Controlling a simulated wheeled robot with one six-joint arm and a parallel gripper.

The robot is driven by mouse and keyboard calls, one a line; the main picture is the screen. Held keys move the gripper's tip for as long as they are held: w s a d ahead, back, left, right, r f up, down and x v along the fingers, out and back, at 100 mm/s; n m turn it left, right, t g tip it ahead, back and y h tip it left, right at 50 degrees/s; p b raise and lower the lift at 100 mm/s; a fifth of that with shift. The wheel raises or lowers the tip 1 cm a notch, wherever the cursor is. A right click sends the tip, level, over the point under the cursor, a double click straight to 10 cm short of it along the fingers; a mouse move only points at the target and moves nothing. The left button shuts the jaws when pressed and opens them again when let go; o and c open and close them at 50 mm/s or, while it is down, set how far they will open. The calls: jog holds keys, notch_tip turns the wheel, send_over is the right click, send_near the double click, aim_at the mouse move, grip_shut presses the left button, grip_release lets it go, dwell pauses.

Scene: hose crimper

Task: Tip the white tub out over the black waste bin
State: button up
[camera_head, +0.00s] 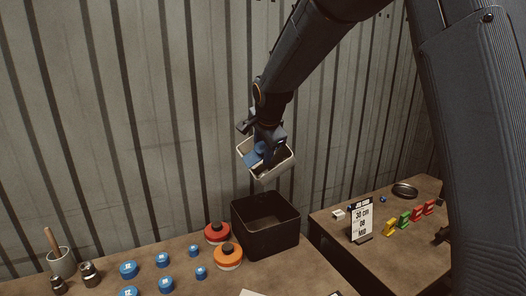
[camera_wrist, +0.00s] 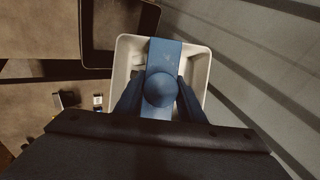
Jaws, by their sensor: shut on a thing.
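The white tub (camera_head: 281,170) hangs in the air above the black waste bin (camera_head: 272,243), tilted, well clear of its rim. My gripper (camera_head: 266,146) is shut on a blue bar with a round knob that crosses the tub's mouth. In the wrist view my gripper (camera_wrist: 160,92) has a finger on each side of the knob, and the tub's pale rim (camera_wrist: 205,70) shows around it. The waste bin (camera_wrist: 150,18) shows at the upper left there. The bin's visible inside looks empty. I cannot tell what the tub holds.
Orange-and-red round containers (camera_head: 229,252) stand close left of the bin. Several blue caps (camera_head: 162,259) and a grey cup (camera_head: 60,262) are further left. A job card (camera_head: 361,220) and coloured blocks (camera_head: 404,219) stand on the right table. A corrugated wall (camera_head: 150,120) rises behind.

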jog(key=shift+f+t, duration=0.1)
jog(key=shift+t, duration=0.3)
jog(key=shift+a+f+t+h+b, duration=0.15)
jog(key=shift+t+h+b, duration=0.2)
jog(key=shift+b, duration=0.85)
jog(key=shift+b, duration=0.45)
jog(key=t+b, duration=0.1)
jog(key=b, duration=0.6)
jog(key=t+b, duration=0.1)
jog(key=b, duration=0.5)
jog(key=shift+s+f+n+t+h+b, duration=0.2)
jog(key=shift+f+n+t+h+b, duration=0.05)
jog(key=shift+n+h+b, duration=0.15)
jog(key=t+b, duration=0.1)
jog(key=b, duration=1.1)
jog(key=shift+a+f+t, duration=0.1)
jog(key=shift+f+t, duration=0.15)
jog(key=shift+t, duration=0.15)
jog(key=t+b, duration=0.2)
jog(key=b, duration=0.9)
jog(key=f+n+t+h+b, duration=0.1)
jog(key=t+b, duration=0.1)
jog(key=b, duration=0.9)
jog(key=shift+b, duration=0.3)
jog(key=shift+s+r+b, duration=0.1)
jog(key=shift+r+b, duration=0.1)
jog(key=shift+b, duration=0.5)
